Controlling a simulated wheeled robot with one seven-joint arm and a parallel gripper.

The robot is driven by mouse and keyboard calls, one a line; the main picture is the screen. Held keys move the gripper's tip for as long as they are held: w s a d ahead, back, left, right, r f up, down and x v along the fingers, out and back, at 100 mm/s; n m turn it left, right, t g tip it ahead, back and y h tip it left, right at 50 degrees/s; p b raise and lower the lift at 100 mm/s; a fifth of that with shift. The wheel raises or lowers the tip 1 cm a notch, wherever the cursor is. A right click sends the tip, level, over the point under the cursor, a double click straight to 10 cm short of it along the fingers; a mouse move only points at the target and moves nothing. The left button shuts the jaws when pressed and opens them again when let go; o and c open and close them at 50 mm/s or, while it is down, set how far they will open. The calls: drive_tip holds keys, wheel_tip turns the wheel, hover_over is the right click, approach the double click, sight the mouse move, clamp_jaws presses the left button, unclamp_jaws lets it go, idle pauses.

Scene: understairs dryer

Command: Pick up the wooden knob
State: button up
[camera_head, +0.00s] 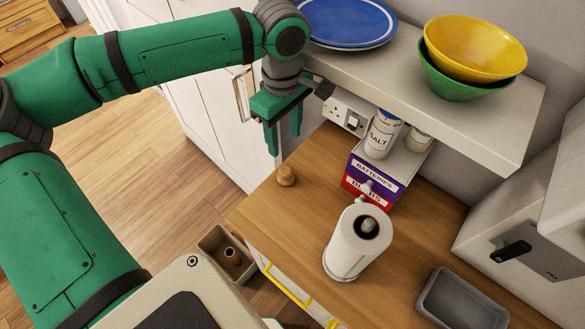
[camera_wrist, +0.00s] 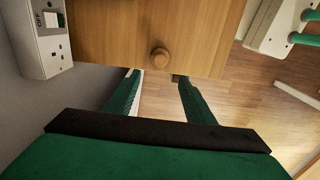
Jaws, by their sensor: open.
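The wooden knob (camera_head: 286,175) is small, round and light brown. It stands on the wooden worktop (camera_head: 300,215), close to its left edge. In the wrist view the knob (camera_wrist: 159,58) shows on the worktop beyond the fingertips, roughly in line with the gap between them. My gripper (camera_head: 283,150) has green fingers, is open and empty, and hangs above and behind the knob in the head view. In the wrist view my gripper (camera_wrist: 158,78) has its two fingers apart, with floor showing between them. The fingers do not touch the knob.
A shelf (camera_head: 450,110) with a blue plate (camera_head: 350,22) and stacked bowls (camera_head: 475,48) overhangs the back. A box labelled batteries (camera_head: 375,172), a salt jar (camera_head: 383,135), a paper towel roll (camera_head: 357,240) and a grey tray (camera_head: 462,300) stand right of the knob.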

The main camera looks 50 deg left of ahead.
hover_over(285, 170)
wheel_tip(285, 170, down, 8)
drive_tip(key=shift+w+d+f, duration=0.1)
drive_tip(key=shift+w, duration=0.05)
drive_tip(key=shift+s+f, duration=0.25)
drive_tip(key=shift+f, duration=0.1)
wheel_tip(285, 170, down, 6)
drive_tip(key=shift+f, duration=0.1)
drive_tip(key=shift+w, duration=0.1)
drive_tip(key=c, duration=1.1)
